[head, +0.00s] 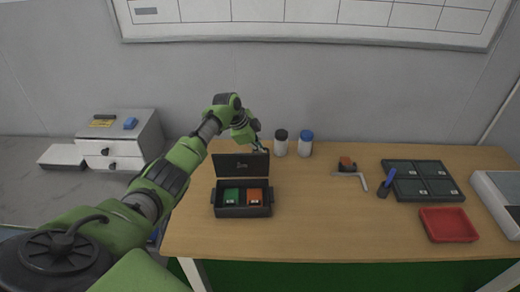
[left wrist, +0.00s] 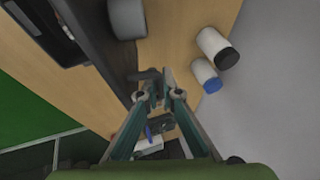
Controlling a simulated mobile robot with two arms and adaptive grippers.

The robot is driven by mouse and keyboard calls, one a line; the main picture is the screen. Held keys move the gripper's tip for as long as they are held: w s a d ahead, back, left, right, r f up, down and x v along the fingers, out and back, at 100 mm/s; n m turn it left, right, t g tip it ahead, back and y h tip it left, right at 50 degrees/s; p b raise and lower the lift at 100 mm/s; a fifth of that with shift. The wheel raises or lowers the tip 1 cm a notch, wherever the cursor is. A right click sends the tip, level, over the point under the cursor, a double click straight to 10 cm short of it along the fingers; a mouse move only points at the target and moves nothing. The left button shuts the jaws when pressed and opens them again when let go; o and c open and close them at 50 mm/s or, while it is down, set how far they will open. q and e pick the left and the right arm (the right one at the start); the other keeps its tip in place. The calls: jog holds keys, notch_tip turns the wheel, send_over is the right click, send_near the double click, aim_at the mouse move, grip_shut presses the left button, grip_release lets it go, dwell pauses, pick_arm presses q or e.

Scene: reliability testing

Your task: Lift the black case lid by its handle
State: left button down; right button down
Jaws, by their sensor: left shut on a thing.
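The black case (head: 243,211) sits on the wooden table, with a green block (head: 231,196) and an orange block (head: 254,196) side by side inside. Its black lid (head: 238,165) stands raised, roughly upright, at the back of the case; it also shows in the left wrist view as a dark panel (left wrist: 97,40). My left gripper (head: 260,147) is at the lid's top right edge. In the left wrist view the gripper (left wrist: 154,93) is shut on a dark piece at the lid's edge, the handle (left wrist: 147,75), which the fingers partly hide. My right gripper is out of view.
A black-capped jar (head: 280,147) and a blue-capped jar (head: 305,148) stand close right of the gripper. Further right are a dark compartment tray (head: 422,181), a blue-handled tool (head: 386,184) and a red tray (head: 448,225). The table's middle front is clear.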

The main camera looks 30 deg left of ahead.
pick_arm(q)
jog(key=shift+s+f, duration=0.35)
jog(key=shift+f, duration=0.2)
jog(key=c, duration=2.5)
grip_release()
jog(key=shift+w, duration=0.1)
jog(key=shift+w+a, duration=0.1)
jog(key=shift+f, duration=0.1)
jog(key=shift+s+a+r+p, duration=0.15)
jog(key=shift+a+r+p, duration=0.1)
jog(key=shift+r+p, duration=0.55)
jog(key=shift+s+a+r+p, duration=0.2)
jog(key=shift+r+p, duration=0.45)
jog(key=shift+r, duration=0.2)
jog(key=shift+s+a+r+p, duration=0.15)
jog(key=shift+a+r+p, duration=0.1)
jog(key=shift+r+p, duration=0.55)
jog(key=p+v, duration=0.2)
jog(key=v, duration=0.1)
jog(key=w+a+p+v, duration=0.1)
jog(key=p+v, duration=0.2)
jog(key=v, duration=0.1)
jog(key=w+p+v, duration=0.1)
jog(key=p+v, duration=0.1)
jog(key=v, duration=0.1)
jog(key=shift+s+a+r+p, duration=0.2)
jog(key=shift+a+r+p, duration=0.15)
jog(key=shift+r, duration=0.3)
